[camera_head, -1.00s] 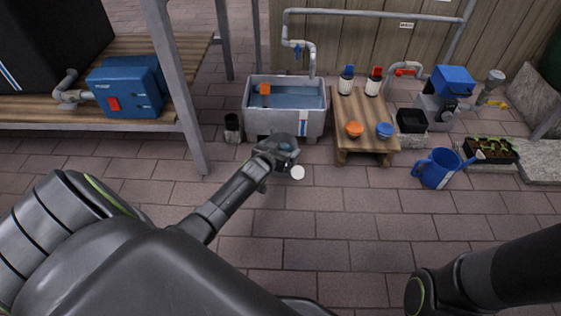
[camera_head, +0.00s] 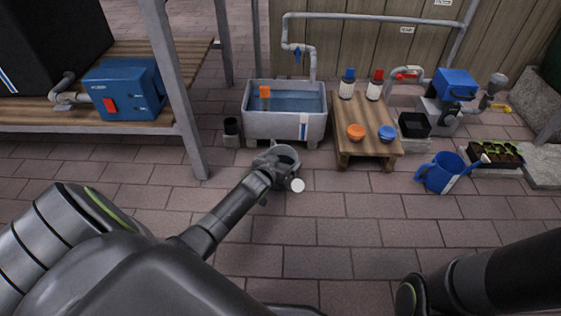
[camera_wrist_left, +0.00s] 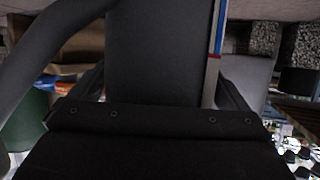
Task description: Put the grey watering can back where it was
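The grey watering can (camera_head: 284,172) is in front of the trough in the head view, its round opening facing up and its pale round spout end pointing toward me. My left gripper (camera_head: 265,165) is at its near left side and appears shut on its handle, though the fingers are small and partly hidden. How far the can is above the paving is hard to tell. In the left wrist view a large dark grey surface (camera_wrist_left: 155,45), probably part of the can, fills the middle. My right forearm shows at lower right; its gripper is out of view.
A blue watering can (camera_head: 437,175) stands farther right. A bench leg (camera_head: 190,135) is left. Front paving is clear.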

